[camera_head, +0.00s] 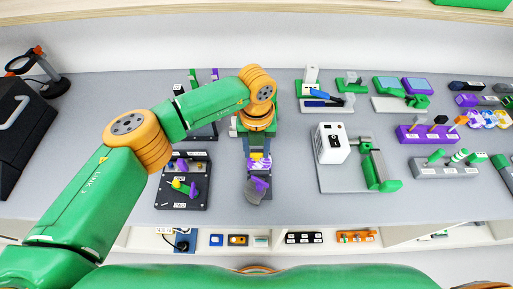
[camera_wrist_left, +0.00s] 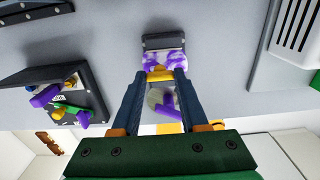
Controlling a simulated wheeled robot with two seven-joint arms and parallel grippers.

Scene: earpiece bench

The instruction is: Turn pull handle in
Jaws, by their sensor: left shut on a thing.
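A small dark fixture stands below my left gripper in the head view. Its dark block (camera_wrist_left: 165,42) and a purple-and-white marbled part (camera_wrist_left: 163,61) show in the left wrist view. My left gripper (camera_head: 257,157) points down at it, and its fingers (camera_wrist_left: 161,77) are closed on a yellow piece (camera_wrist_left: 159,75) in front of the marbled part. This piece may be the pull handle; I cannot tell for sure. A purple lever (camera_wrist_left: 172,110) and a grey round part (camera_wrist_left: 154,98) lie between the fingers, nearer the wrist in the picture. My right gripper is not in view.
A dark plate (camera_head: 182,202) with purple, yellow and green parts lies to the left. A white box fixture (camera_head: 332,143) with a green lever (camera_head: 378,172) stands to the right. Several fixtures stand farther right. Bare grey bench (camera_head: 225,205) lies between the left plate and the fixture.

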